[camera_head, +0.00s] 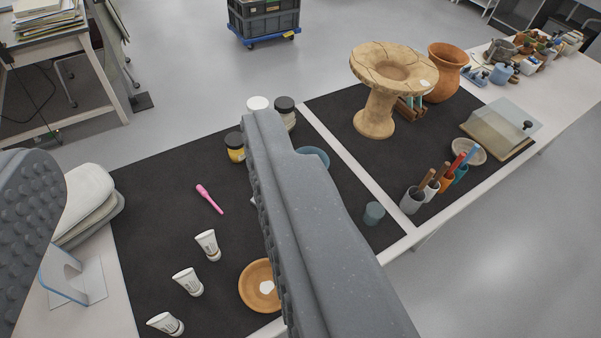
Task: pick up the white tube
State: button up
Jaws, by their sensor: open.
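Three similar white tubes with printed labels stand on the dark mat (160,215): one at the back (207,243), one in the middle (186,281) and one at the front (165,323). Each has its wide end up and to the left. My gripper (150,150) is open, with one large grey finger at the left edge and the other across the middle of the view. The tubes show in the gap between the fingers, farther off on the mat, and nothing is between the fingers. The right finger hides part of the mat.
A wooden bowl (254,291) with a white piece, a pink tool (209,198) and a yellow jar (235,148) are near the tubes. White pads (85,205) and a clear stand (90,280) are left. A pedestal vessel (375,110) stands on the second mat.

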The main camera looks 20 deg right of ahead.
aim_at(187, 278)
jog(key=z, duration=0.6)
jog(key=k, duration=1)
jog(key=u, duration=0.75)
jog(key=i, duration=0.5)
jog(key=z, duration=0.1)
